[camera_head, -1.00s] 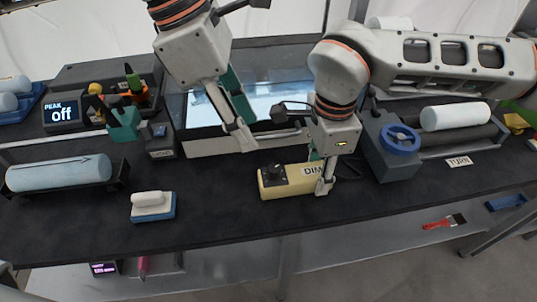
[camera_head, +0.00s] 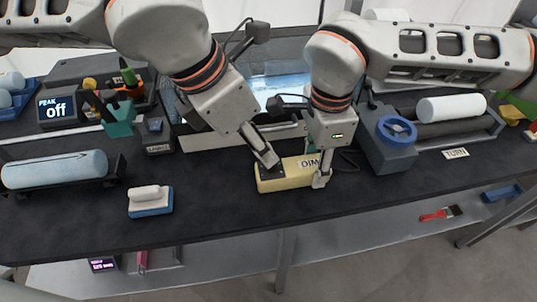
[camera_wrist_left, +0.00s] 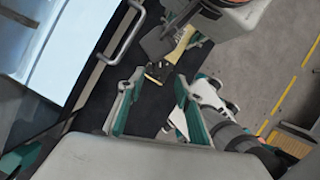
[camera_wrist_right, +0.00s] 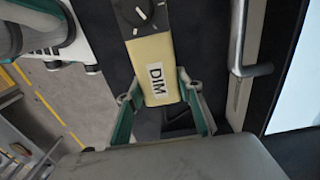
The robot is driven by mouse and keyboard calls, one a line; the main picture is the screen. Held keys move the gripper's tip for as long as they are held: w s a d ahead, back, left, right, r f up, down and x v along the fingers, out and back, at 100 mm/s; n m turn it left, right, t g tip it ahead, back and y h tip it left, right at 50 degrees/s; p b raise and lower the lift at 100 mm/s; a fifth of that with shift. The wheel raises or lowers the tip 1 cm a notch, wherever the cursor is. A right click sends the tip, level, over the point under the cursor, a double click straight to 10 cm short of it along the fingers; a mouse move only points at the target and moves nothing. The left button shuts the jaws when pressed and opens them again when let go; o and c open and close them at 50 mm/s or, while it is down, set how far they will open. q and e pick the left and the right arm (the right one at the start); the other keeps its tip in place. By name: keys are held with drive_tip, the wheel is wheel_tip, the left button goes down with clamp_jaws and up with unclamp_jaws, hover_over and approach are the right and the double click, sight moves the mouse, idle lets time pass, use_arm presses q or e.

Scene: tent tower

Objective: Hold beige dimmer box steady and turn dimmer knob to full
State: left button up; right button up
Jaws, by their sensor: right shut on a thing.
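The beige dimmer box (camera_head: 292,181) lies on the dark bench, its DIM label facing up. My right gripper (camera_head: 322,180) is shut on the label end of the box; in the right wrist view its fingers (camera_wrist_right: 162,108) sit on both sides of that end. The dark dimmer knob (camera_wrist_right: 140,12) has a white pointer mark and shows at the top of the right wrist view. My left gripper (camera_head: 268,160) is above the knob end and largely hides the knob in the head view. In the left wrist view its fingers (camera_wrist_left: 150,92) are apart, with the knob (camera_wrist_left: 158,70) beyond them.
A grey unit with a blue wheel (camera_head: 397,130) stands right of the box. A lightbox with a front rail (camera_head: 190,136) is behind. A white-and-blue block (camera_head: 150,201) lies left on the bench. The bench front is clear.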

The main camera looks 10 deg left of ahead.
use_arm(q)
drive_tip(key=x, duration=0.5)
drive_tip(key=shift+w+d+f, duration=0.1)
drive_tip(key=shift+f, duration=0.3)
clamp_jaws()
